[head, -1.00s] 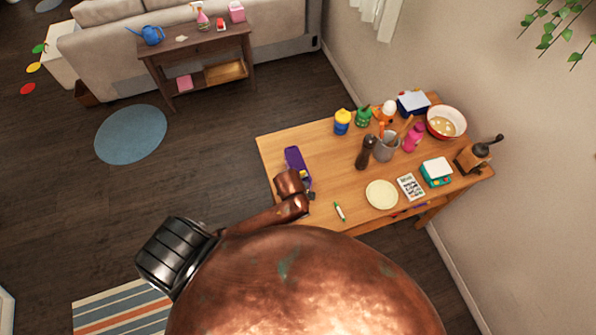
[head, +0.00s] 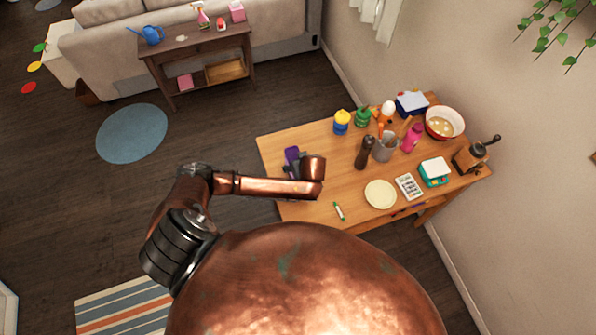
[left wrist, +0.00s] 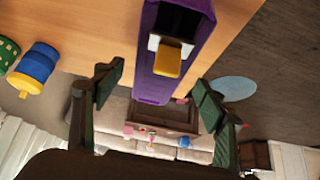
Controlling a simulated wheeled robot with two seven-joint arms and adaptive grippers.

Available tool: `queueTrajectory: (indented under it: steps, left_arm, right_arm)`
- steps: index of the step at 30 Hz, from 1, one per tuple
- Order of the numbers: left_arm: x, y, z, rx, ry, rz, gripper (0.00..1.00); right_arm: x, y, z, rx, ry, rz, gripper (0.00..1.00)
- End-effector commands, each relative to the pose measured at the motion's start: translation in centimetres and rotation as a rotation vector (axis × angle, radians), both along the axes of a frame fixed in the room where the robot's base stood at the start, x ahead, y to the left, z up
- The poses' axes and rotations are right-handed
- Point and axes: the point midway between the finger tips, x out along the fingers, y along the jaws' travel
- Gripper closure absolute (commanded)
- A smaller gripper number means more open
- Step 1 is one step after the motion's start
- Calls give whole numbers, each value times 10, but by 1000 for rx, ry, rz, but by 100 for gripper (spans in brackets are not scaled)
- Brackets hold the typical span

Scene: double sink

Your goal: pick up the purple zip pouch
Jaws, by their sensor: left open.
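The purple zip pouch (head: 291,153) lies near the left end of the wooden table, partly hidden by my left arm and hand. The left wrist view shows it large (left wrist: 146,78), with a dark opening and a yellow and white piece in it. My left gripper (head: 296,166) is over the pouch in the head view. In the left wrist view its two dark fingers (left wrist: 158,92) are spread wide, with the pouch's end showing between them. I cannot tell whether they touch it. My right gripper is not in view.
The table (head: 335,178) also holds a blue and yellow jar (head: 342,122), a pepper mill (head: 365,152), a utensil pot (head: 385,148), a plate (head: 380,194) and a marker (head: 339,211). A wall borders its right side. Open floor lies to the left.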

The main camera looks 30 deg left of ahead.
Motion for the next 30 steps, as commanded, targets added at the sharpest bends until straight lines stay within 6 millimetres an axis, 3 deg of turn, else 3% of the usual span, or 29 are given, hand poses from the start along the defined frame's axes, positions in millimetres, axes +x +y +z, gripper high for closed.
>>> queueTrajectory:
  steps: [6,14,30]
  left_arm:
    - [8,8,-21,1,-1,-1,34]
    - [9,9,-25,-2,0,0,34]
    - [9,9,-24,-2,-1,-1,71]
  right_arm:
    - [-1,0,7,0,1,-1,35]
    - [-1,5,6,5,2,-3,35]
    - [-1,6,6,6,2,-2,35]
